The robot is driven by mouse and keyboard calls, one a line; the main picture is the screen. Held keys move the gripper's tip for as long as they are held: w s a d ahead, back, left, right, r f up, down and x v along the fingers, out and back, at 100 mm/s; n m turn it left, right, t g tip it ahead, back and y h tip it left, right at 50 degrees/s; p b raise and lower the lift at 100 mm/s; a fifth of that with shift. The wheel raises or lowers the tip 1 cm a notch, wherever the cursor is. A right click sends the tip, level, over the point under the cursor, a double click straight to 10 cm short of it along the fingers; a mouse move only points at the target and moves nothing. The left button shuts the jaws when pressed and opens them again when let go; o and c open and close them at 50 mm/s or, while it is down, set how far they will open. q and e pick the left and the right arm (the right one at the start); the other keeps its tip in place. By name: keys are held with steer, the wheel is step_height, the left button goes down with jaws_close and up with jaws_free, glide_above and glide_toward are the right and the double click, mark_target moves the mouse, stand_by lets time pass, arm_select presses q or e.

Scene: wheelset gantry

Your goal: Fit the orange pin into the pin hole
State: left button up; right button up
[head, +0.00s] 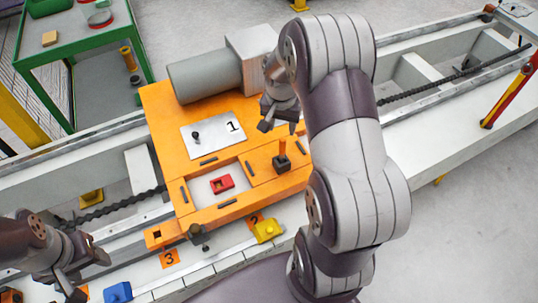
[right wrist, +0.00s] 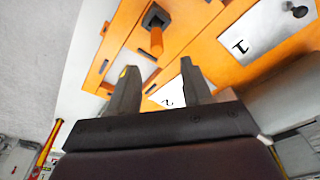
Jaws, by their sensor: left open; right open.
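The orange pin (head: 282,149) stands upright in a dark square collar on the right part of the orange housing (head: 160,105). It also shows in the right wrist view (right wrist: 156,41), beyond the fingertips. A small dark opening (head: 156,235) at the housing's front left corner looks like the pin hole, but I cannot be sure. My right gripper (head: 279,116) is open and empty, above the housing and behind the pin in the picture; its two fingers also show in the right wrist view (right wrist: 160,80). My left gripper (head: 72,284) is open and empty at the lower left.
A red block (head: 222,184) sits in the housing's recess. A plate marked 1 (head: 218,134) carries a dark knob. A grey cylinder (head: 204,76) lies behind. A yellow block (head: 267,231) and a blue block (head: 118,292) lie in front. A green table (head: 75,48) stands back left.

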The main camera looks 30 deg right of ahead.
mark_target(283, 140)
steer(key=f, duration=0.5)
steer(key=d+f, duration=0.1)
steer(key=f, duration=0.2)
steer(key=shift+f, duration=0.35)
steer(key=shift+w+f, duration=0.2)
steer(key=shift+f, duration=0.15)
steer(key=shift+a+r, duration=0.1)
jaws_close()
